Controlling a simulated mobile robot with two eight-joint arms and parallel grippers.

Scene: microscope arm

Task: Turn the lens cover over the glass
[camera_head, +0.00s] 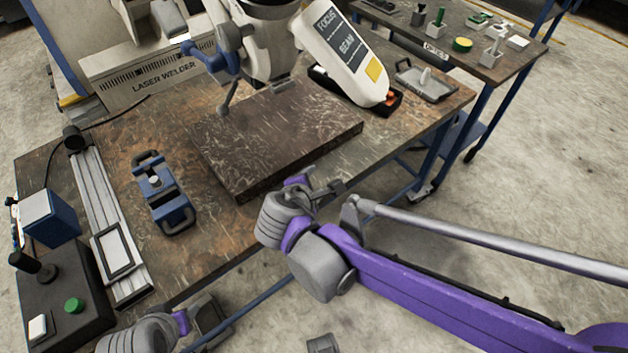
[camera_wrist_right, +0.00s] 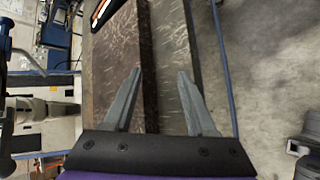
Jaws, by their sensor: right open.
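The grey microscope head (camera_head: 270,50) hangs over a dark slab (camera_head: 275,135) at the back of the bench. A blue jointed part (camera_head: 208,60) with a thin grey stem is on its left side; I cannot tell surely whether this is the lens cover. The glass is not visible under the head. My right gripper (camera_head: 318,188) is by the slab's front right edge, well apart from the head. In the right wrist view its fingers (camera_wrist_right: 160,73) are open and empty, with the slab's edge behind them. My left gripper (camera_head: 208,318) is low at the bench's front edge, its jaws unclear.
A white sloped panel (camera_head: 345,50) marked FOCUS and BEAM stands right of the head. A blue clamp-like fixture (camera_head: 163,192), a rail (camera_head: 100,205) and a black control box (camera_head: 65,305) are on the left. A second table (camera_head: 480,60) stands behind. Bare bench shows left of the slab.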

